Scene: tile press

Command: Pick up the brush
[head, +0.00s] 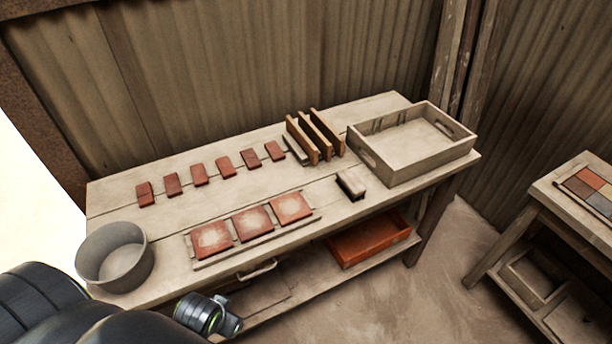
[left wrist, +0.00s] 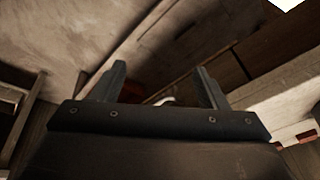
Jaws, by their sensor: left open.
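The brush (head: 351,185) looks like a small block with a pale top and a dark side. It lies on the workbench (head: 150,222) near its front edge, right of the tiles and left of the wooden tray. My left arm comes in at the lower left of the head view, in front of the bench, well away from the brush. My left gripper shows in the left wrist view (left wrist: 160,85), its two fingers apart with nothing held between them. The brush cannot be made out there. My right gripper is in neither view.
A grey bucket (head: 114,256) stands at the bench's left end. Three square tiles (head: 252,221) lie in a frame; several small red tiles (head: 226,167) line the back. Upright boards (head: 316,136) stand beside the wooden tray (head: 413,144). A drawer handle (head: 257,271) juts from the bench front.

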